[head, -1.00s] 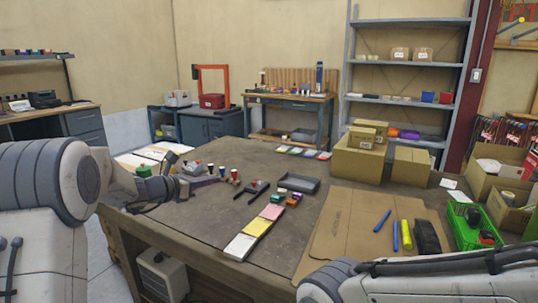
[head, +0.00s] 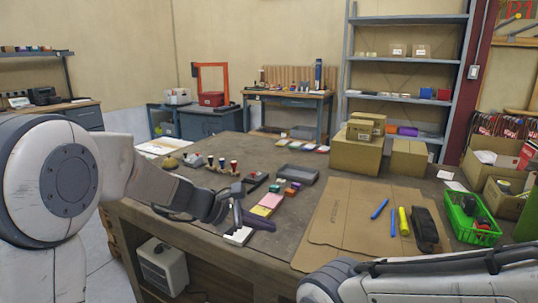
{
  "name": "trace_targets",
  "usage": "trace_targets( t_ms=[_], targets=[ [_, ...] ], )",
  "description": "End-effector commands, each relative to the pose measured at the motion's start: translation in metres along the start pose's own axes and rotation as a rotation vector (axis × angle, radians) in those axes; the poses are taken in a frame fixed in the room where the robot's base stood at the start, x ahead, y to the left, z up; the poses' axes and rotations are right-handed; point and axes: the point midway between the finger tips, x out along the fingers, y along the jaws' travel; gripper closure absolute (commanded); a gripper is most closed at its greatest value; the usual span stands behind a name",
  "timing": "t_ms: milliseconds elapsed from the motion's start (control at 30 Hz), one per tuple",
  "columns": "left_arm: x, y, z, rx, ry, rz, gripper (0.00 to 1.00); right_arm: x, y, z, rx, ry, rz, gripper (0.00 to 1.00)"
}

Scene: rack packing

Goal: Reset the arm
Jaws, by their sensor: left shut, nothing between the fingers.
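My left arm comes in from the left, and its dark left gripper (head: 245,213) is over the near left part of the table. It is shut and empty. In the picture it overlaps a white block (head: 238,238) and hides part of it; I cannot tell the height between them. A yellow piece (head: 262,211) and a pink piece (head: 271,200) lie in line behind the white one. My right arm crosses the bottom right, and its gripper is out of view.
The table (head: 210,233) also bears a grey tray (head: 297,173), several small bottles, a cardboard sheet (head: 345,220) with blue and yellow sticks, and a green crate (head: 462,227). Cardboard boxes (head: 355,155) stand at the back right. The table's front edge is near my left arm.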

Motion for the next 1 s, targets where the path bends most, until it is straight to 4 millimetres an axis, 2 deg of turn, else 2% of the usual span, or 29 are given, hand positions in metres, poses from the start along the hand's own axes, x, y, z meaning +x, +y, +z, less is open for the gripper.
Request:
trace_targets(
  t_ms=[33, 67, 100, 200, 300, 400, 600, 800, 867, 1000],
  targets=[
    [0.012, -0.038, 0.009, 0.127, 0.014, -0.088, 1.0, 0.011, 0.001, 0.001, 0.0, 0.0, 0.0, 0.5],
    [0.016, -0.061, 0.013, 0.213, 0.025, -0.144, 1.0, 0.015, 0.001, 0.001, 0.0, 0.0, 0.0, 0.5],
    [0.019, -0.092, 0.016, 0.336, 0.038, -0.222, 1.0, 0.02, 0.002, 0.001, 0.0, 0.0, 0.0, 0.5],
    [0.018, -0.168, 0.016, 0.661, 0.055, -0.418, 1.0, 0.033, 0.002, 0.002, 0.0, 0.0, 0.0, 0.5],
    [0.007, -0.228, 0.006, 0.968, 0.052, -0.591, 1.0, 0.043, 0.003, 0.002, 0.0, 0.0, 0.0, 0.5],
    [-0.007, -0.268, -0.009, 1.221, 0.039, -0.726, 1.0, 0.05, 0.004, 0.003, 0.0, 0.0, 0.0, 0.5],
    [-0.03, -0.315, -0.038, 1.622, 0.0, -0.925, 1.0, 0.063, 0.005, 0.003, 0.0, 0.0, 0.0, 0.5],
    [-0.048, -0.341, -0.067, 1.961, -0.048, -1.081, 1.0, 0.074, 0.005, 0.004, 0.0, 0.0, 0.0, 0.5],
    [-0.058, -0.331, -0.053, 1.954, -0.045, -1.08, 1.0, 0.054, 0.004, 0.003, 0.0, -0.001, 0.0, 0.5],
    [-0.069, -0.323, -0.038, 1.947, -0.044, -1.079, 1.0, 0.033, 0.002, 0.002, 0.0, 0.001, 0.0, 0.5]
  ],
)
